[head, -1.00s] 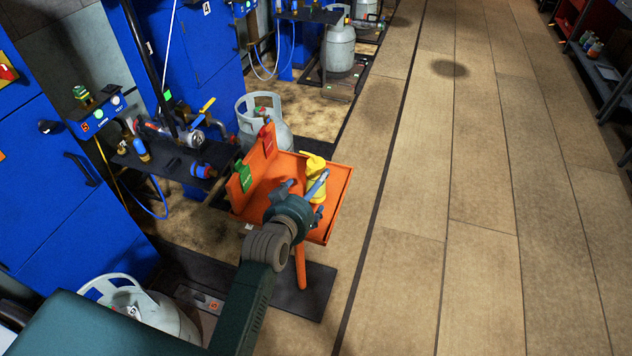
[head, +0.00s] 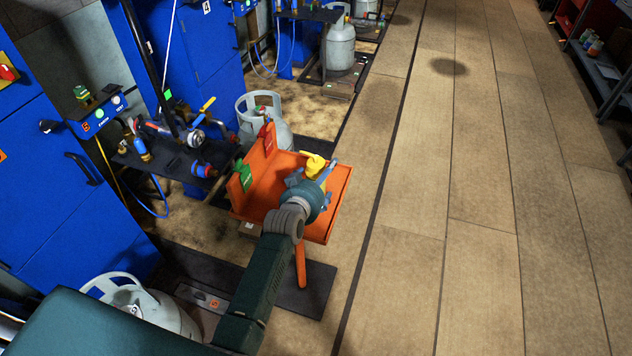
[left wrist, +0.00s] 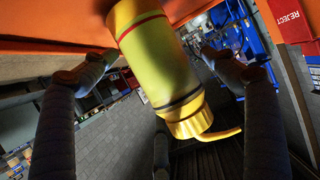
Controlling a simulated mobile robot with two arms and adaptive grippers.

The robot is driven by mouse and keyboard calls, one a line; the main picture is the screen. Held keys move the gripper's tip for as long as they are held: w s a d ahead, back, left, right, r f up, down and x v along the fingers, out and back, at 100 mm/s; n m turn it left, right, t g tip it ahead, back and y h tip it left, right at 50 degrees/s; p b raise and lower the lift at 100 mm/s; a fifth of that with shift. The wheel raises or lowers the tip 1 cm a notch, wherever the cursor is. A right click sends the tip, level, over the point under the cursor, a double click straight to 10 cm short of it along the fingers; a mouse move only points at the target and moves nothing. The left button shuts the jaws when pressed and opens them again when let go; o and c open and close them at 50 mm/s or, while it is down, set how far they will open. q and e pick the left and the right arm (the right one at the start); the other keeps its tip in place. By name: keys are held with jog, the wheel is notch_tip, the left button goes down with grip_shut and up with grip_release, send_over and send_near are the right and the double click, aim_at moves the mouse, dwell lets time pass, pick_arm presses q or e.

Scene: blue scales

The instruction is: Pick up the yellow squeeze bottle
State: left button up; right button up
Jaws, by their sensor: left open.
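The yellow squeeze bottle (head: 314,165) stands on the orange tray stand (head: 338,200), partly hidden behind my left gripper in the head view. My left gripper (head: 311,178) is open at the bottle, with its fingers to either side of it. In the left wrist view the bottle (left wrist: 160,60) shows large, with its yellow cap and curved spout pointing down in the picture, between the spread fingers of my left gripper (left wrist: 155,75). I cannot tell whether a finger touches it. My right gripper is not in view.
A green tag (head: 245,176) and a red tag (head: 268,138) stand at the tray's left and back edges. The red one reads REJECT in the left wrist view (left wrist: 290,20). Gas cylinders (head: 262,115) and a dark bench (head: 175,160) are to the left. The floor (head: 480,220) on the right is clear.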

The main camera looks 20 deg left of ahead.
pick_arm(q)
jog(key=c, duration=1.5)
jog(key=shift+c, duration=0.3)
jog(key=shift+r, duration=0.2)
